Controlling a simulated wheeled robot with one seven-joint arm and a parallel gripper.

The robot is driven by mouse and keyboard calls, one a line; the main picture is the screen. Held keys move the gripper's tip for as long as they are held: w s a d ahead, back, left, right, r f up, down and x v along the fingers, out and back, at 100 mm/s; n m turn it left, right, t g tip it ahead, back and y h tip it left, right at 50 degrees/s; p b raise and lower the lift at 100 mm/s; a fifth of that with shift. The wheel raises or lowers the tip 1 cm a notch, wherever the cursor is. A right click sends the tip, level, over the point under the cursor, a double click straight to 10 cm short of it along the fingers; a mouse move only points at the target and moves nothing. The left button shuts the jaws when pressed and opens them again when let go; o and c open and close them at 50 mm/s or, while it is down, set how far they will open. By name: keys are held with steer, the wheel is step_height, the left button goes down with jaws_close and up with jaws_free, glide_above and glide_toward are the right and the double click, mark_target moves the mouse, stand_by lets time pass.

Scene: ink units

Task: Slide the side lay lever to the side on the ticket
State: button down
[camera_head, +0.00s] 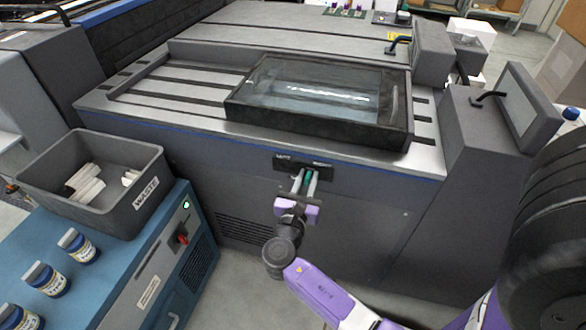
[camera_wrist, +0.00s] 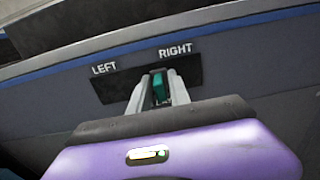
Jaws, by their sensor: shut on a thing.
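The side lay lever is a small green-teal knob (camera_wrist: 159,88) on a black plate (camera_wrist: 112,84) on the front of the grey press. White words LEFT and RIGHT stand above it, and the lever is nearer to RIGHT. In the head view the lever (camera_head: 308,178) shows as a small green spot below the plate's right half. My gripper (camera_wrist: 158,92) is shut on the lever, one finger on each side of it. In the head view my gripper (camera_head: 306,180) reaches the plate from below. A label under the lever is mostly hidden by my fingers. No ticket can be made out.
A dark-framed glass window (camera_head: 320,95) sits on top of the press (camera_head: 400,245). A grey waste bin (camera_head: 150,205) with white rolls stands on a blue cabinet (camera_head: 150,285) at left, beside several ink jars (camera_head: 77,245).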

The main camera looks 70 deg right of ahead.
steer(key=shift+s+f, duration=0.1)
steer(key=shift+s, duration=0.7)
steer(key=c, duration=1.4)
jaws_free()
steer(key=shift+s, duration=0.1)
steer(key=shift+c, duration=0.2)
steer(key=a, duration=0.7)
steer(key=shift+s+a+p, duration=0.3)
steer(key=shift+s+p, duration=0.1)
steer(key=shift+s, duration=0.05)
